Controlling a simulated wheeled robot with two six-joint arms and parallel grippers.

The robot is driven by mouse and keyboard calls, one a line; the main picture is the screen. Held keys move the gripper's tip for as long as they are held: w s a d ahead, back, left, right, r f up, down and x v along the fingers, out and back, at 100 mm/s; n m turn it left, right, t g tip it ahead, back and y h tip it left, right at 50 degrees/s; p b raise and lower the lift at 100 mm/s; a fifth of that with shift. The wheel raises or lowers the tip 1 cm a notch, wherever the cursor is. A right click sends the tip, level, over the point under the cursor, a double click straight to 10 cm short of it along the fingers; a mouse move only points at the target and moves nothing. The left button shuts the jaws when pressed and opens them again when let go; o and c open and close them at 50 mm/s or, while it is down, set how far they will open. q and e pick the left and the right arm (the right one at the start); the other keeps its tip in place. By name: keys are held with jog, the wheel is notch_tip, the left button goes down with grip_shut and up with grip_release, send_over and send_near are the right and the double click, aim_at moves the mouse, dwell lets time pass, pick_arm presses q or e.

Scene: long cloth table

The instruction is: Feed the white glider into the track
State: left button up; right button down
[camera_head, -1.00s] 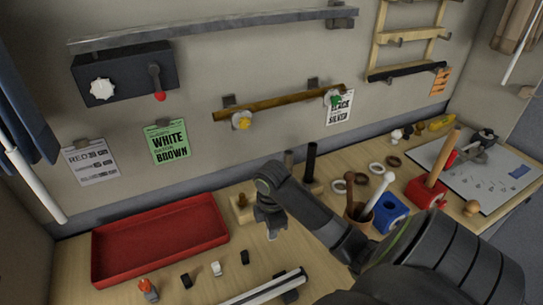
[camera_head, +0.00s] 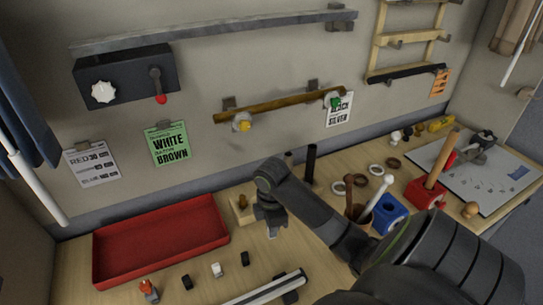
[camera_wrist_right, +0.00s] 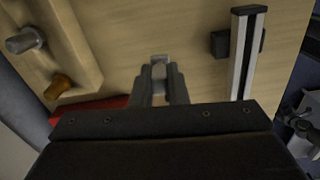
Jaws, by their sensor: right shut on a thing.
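My right gripper (camera_head: 271,230) is above the table, right of the red tray. In the right wrist view the gripper (camera_wrist_right: 160,75) is shut on a small pale grey-white piece (camera_wrist_right: 159,60); whether this is a white glider I cannot tell. A small white block (camera_head: 216,270), which looks like a glider, stands on the table between dark blocks. The track (camera_head: 265,288), a pale rail with a dark slot, lies at the front edge of the head view. In the right wrist view the track (camera_wrist_right: 243,55) is to the right, apart from the gripper. My left gripper is out of view.
A red tray (camera_head: 222,222) lies left of the gripper. Dark blocks (camera_head: 187,282) and an orange piece (camera_head: 148,287) stand before it. A wooden peg block (camera_head: 240,208) is close by the gripper. Rings, a cup and blue and red blocks (camera_head: 389,214) crowd the right.

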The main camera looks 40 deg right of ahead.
jog(key=shift+f+b, duration=2.05)
jog(key=shift+f, duration=2.2)
jog(key=c, duration=1.3)
grip_release()
jog(key=shift+c, duration=0.2)
jog(key=shift+r, duration=0.1)
jog(key=shift+r+p, duration=0.4)
jog(key=shift+p, duration=0.45)
jog(key=shift+c, duration=0.3)
grip_shut()
